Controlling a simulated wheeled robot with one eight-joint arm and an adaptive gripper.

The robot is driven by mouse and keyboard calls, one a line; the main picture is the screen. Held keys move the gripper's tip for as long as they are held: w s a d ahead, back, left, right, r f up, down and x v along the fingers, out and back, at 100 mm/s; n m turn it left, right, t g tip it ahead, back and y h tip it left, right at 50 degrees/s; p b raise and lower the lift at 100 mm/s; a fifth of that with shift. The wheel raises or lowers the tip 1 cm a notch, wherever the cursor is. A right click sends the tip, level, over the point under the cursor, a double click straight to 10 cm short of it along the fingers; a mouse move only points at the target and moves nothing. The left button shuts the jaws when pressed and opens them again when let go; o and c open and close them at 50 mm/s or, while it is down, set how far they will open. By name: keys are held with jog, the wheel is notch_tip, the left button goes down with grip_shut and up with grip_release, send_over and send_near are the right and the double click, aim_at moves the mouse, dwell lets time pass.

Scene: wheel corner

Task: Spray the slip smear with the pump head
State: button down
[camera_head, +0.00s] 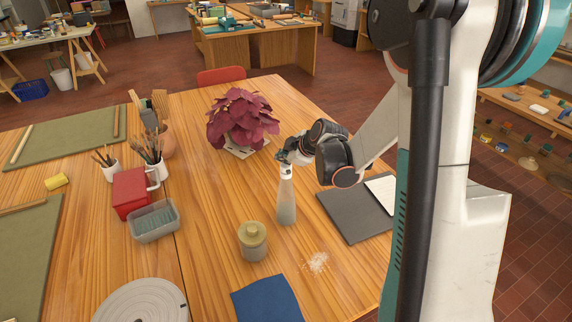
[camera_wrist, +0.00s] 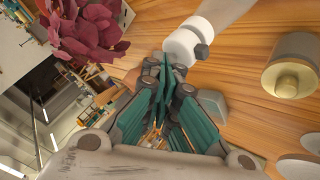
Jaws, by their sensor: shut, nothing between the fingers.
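The spray bottle (camera_head: 286,205) stands upright on the wooden table, with a pale, translucent body and a white top. The pale slip smear (camera_head: 318,262) lies on the table in front of it and to its right. My gripper (camera_head: 284,157) is shut and empty at the top of the bottle, partly covering the pump head. In the wrist view my fingertips (camera_wrist: 168,63) are together right beside the bottle's white head (camera_wrist: 184,45). I cannot tell whether they touch it.
A lidded jar (camera_head: 252,242) stands left of the smear, with a blue cloth (camera_head: 267,300) in front. A purple-leaved plant (camera_head: 242,118) is behind the bottle. A dark board (camera_head: 345,218) lies to the right.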

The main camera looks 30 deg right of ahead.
aim_at(284, 166)
jog(key=shift+r+p, duration=1.55)
jog(key=shift+r, duration=1.2)
